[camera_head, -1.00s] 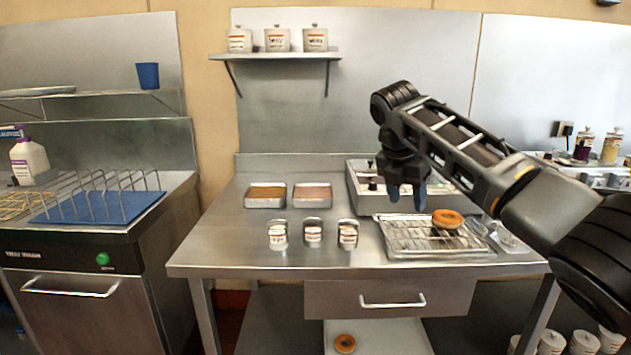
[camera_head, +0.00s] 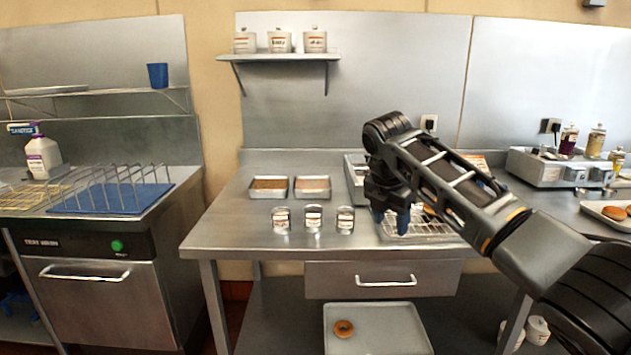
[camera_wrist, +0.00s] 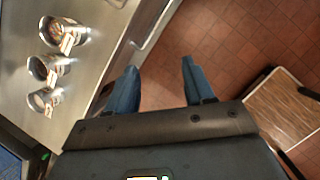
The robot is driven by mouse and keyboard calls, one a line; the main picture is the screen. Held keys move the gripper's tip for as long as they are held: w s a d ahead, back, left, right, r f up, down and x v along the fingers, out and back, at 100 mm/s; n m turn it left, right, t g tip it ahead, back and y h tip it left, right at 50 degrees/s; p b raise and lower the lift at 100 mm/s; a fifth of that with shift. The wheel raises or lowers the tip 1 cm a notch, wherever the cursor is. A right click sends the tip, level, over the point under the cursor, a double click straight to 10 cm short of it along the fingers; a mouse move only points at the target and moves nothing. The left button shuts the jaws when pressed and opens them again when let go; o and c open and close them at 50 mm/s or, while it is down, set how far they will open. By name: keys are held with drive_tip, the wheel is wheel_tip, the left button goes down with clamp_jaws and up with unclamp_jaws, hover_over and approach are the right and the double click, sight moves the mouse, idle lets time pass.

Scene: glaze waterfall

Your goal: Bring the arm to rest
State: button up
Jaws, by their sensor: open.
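My gripper (camera_head: 390,220) shows in the head view in front of the cooling rack on the steel table (camera_head: 235,225), pointing down. In the wrist view my gripper (camera_wrist: 158,82) has its two blue fingers spread apart with nothing between them. Tiled floor (camera_wrist: 230,40) shows beyond the fingers. My arm reaches in from the right side of the head view and hides part of the rack.
Several small labelled tins (camera_head: 313,219) stand near the table's front edge. Two filled trays (camera_head: 312,187) lie behind them. A wire rack (camera_head: 440,232) holds a doughnut (camera_head: 430,209). A lower tray (camera_head: 375,317) holds another doughnut (camera_head: 344,328). A blue dish rack (camera_head: 115,196) stands left.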

drive_tip(key=s+a+f+m+t+y, duration=0.1)
drive_tip(key=s+a+f+y, duration=0.1)
drive_tip(key=s+a+f, duration=0.3)
drive_tip(key=s+a+f+m+y, duration=0.15)
drive_tip(key=a+f, duration=0.25)
drive_tip(key=f, duration=0.4)
drive_tip(key=s+a+f+m+t+y, duration=0.1)
drive_tip(key=s+a+f+m+y, duration=0.1)
drive_tip(key=s+a+f, duration=0.3)
drive_tip(key=s+a+f+m+t+y, duration=0.25)
drive_tip(key=s+f+m, duration=0.45)
drive_tip(key=s+f, duration=0.45)
drive_tip(key=s+d+r+m+t+h, duration=0.2)
drive_tip(key=s+d+m, duration=0.35)
drive_tip(key=s, duration=0.65)
drive_tip(key=s+d+r+m+t+h, duration=0.15)
drive_tip(key=s+d+m, duration=0.4)
drive_tip(key=s, duration=0.75)
drive_tip(key=s+d+r+m+t+h, duration=0.1)
drive_tip(key=s+d+r+m, duration=0.1)
drive_tip(key=s+d+r, duration=0.3)
drive_tip(key=s+d+r+m+t+h, duration=0.1)
drive_tip(key=s+d+r+m+t, duration=0.1)
drive_tip(key=s+d+r, duration=0.4)
drive_tip(key=s+r, duration=0.5)
drive_tip(key=shift+r, duration=0.35)
